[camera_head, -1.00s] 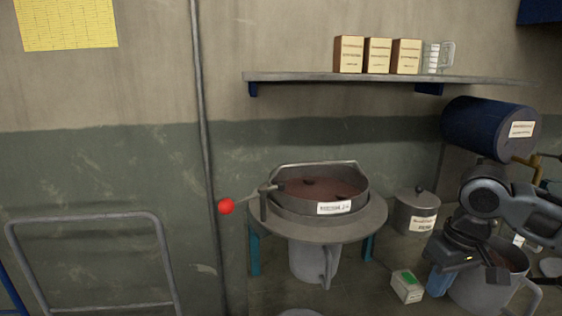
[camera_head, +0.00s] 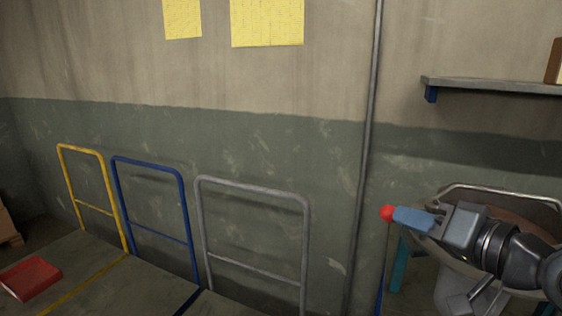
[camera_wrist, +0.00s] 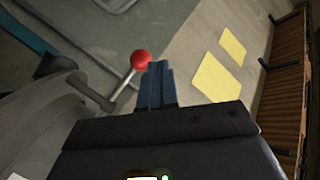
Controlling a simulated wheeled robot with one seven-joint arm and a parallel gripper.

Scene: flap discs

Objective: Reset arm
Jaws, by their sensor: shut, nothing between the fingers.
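My gripper (camera_head: 398,216) reaches in from the right in the head view, its blue fingers together and empty, pointing left. In the wrist view my gripper (camera_wrist: 157,68) shows the two blue fingers side by side. A red ball knob (camera_head: 387,213) shows just past the fingertips in the head view. In the wrist view the red knob (camera_wrist: 140,59) sits at the end of a metal lever, just left of the fingertips; I cannot tell whether they touch. The round vessel (camera_head: 540,206) on its stand is partly hidden behind my arm.
Yellow (camera_head: 82,150), blue (camera_head: 150,161) and grey (camera_head: 252,183) rail frames stand along the wall. A red object (camera_head: 30,278) lies at the lower left. A vertical pipe (camera_head: 372,120) runs down the wall. A shelf (camera_head: 490,86) is at upper right. Yellow sheets (camera_head: 267,22) hang above.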

